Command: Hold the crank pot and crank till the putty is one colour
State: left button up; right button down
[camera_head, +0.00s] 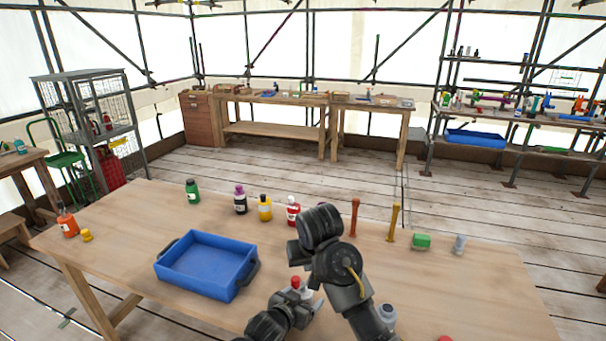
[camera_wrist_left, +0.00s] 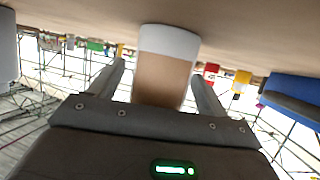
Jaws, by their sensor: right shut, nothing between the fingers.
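A small pot (camera_wrist_left: 165,75), white at one end and tan along its body, stands between the fingers of my left gripper (camera_wrist_left: 158,85) in the left wrist view. A narrow gap shows beside it, so the fingers look open around it. In the head view my left gripper (camera_head: 303,302) is low at the table's front, by a red knob (camera_head: 296,282) and a bit of white. My right gripper (camera_head: 306,266) is just above, shut and empty; my right arm hides much of it and part of the pot. The putty is not visible.
The wooden table (camera_head: 130,230) carries a blue tray (camera_head: 205,265) left of my grippers. Several bottles, including a green one (camera_head: 192,191), line the back. Two upright handles (camera_head: 354,217), a green block (camera_head: 421,242) and a grey piece (camera_head: 459,244) stand right.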

pick_arm(q)
jog(key=v, duration=1.2)
